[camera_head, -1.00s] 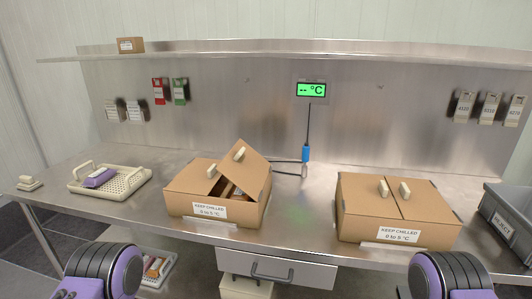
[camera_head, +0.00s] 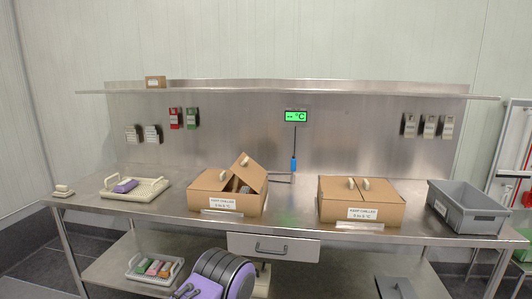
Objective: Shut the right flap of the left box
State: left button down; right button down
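The left box (camera_head: 250,207) is brown cardboard with a "keep chilled" label and stands on the steel table. Its left flap (camera_head: 208,181) lies about flat. Its right flap (camera_head: 252,173) is raised and tilted, with a pale handle (camera_head: 245,160) near its top. A dark gap shows between the flaps, and the contents are hard to make out. A purple and black part of one of my arms shows at the bottom, below and in front of the table edge, apart from the box.
A second box (camera_head: 385,214) with both flaps shut stands to the right, then a grey bin (camera_head: 470,222). A cream tray (camera_head: 150,189) holding a purple item (camera_head: 125,186) is at left. A drawer (camera_head: 300,249) lies under the tabletop; a lower tray (camera_head: 135,270) holds coloured packs.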

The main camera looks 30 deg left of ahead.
aim_at(246, 168)
jog(key=z, duration=0.2)
jog(key=i, duration=1.2)
jog(key=u, duration=0.85)
